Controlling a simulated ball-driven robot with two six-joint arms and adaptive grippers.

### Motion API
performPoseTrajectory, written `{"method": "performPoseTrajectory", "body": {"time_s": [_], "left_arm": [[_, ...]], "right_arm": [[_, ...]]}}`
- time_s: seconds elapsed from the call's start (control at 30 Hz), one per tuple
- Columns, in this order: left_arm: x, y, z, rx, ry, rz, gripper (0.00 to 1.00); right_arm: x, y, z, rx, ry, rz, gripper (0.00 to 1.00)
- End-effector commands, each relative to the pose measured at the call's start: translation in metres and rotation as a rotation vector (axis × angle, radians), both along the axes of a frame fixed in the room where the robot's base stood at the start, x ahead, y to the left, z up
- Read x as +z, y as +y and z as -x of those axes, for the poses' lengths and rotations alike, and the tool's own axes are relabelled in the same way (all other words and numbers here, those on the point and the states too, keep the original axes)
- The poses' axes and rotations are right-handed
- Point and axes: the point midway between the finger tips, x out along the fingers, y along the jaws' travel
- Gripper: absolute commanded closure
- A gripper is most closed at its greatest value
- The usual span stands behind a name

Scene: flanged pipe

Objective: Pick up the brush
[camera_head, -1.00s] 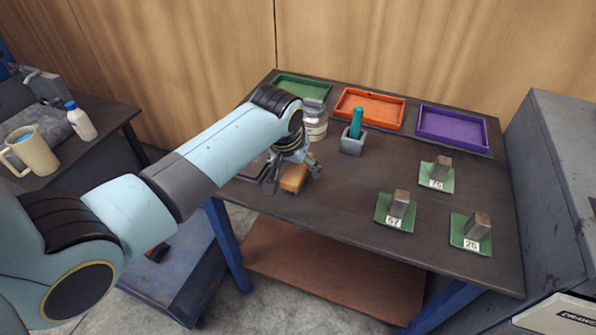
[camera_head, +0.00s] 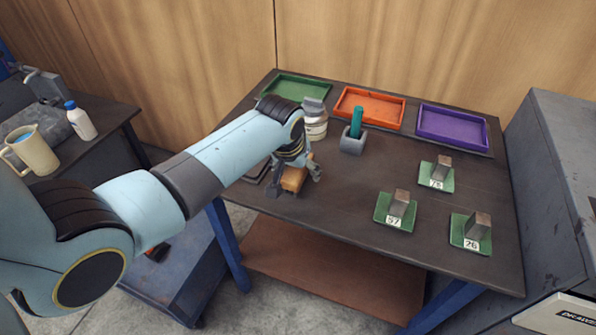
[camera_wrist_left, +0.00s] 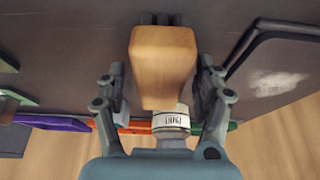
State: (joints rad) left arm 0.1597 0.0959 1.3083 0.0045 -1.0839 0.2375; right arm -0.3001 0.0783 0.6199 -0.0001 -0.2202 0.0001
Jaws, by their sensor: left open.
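The brush shows as a tan wooden block (camera_head: 294,178) lying on the dark table near its front left edge. In the left wrist view its wooden body (camera_wrist_left: 162,65) fills the space between the fingers, with a dark part just showing at its top end. My left gripper (camera_head: 294,182) is open, with one finger on each side of the brush. In the left wrist view, gaps show between the wood and both fingers of my left gripper (camera_wrist_left: 163,85). The arm hides part of the brush in the head view. My right gripper is not in view.
A white jar (camera_head: 314,126) stands just behind the gripper. A grey holder (camera_head: 352,145) with a teal object is to its right. Green (camera_head: 297,88), orange (camera_head: 371,106) and purple (camera_head: 452,127) trays line the back. Metal blocks on green cards stand right. The table's middle is clear.

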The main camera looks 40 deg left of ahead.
Motion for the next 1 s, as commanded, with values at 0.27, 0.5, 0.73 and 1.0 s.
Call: {"method": "performPoseTrajectory", "body": {"time_s": [0.27,0.5,0.73,1.0], "left_arm": [[-0.0001,-0.0001,0.0,0.0,0.0,0.0,0.41],[-0.0002,0.0,0.0001,0.0,0.001,0.0,0.73],[0.0,-0.0001,0.0,0.0,0.0,0.0,0.94],[0.0022,0.0001,0.0,0.0,0.0,0.0,0.94]], "right_arm": [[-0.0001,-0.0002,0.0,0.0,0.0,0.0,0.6],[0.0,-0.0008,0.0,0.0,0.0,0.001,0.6],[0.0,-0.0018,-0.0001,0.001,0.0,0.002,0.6],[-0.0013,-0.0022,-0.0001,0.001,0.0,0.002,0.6]]}}
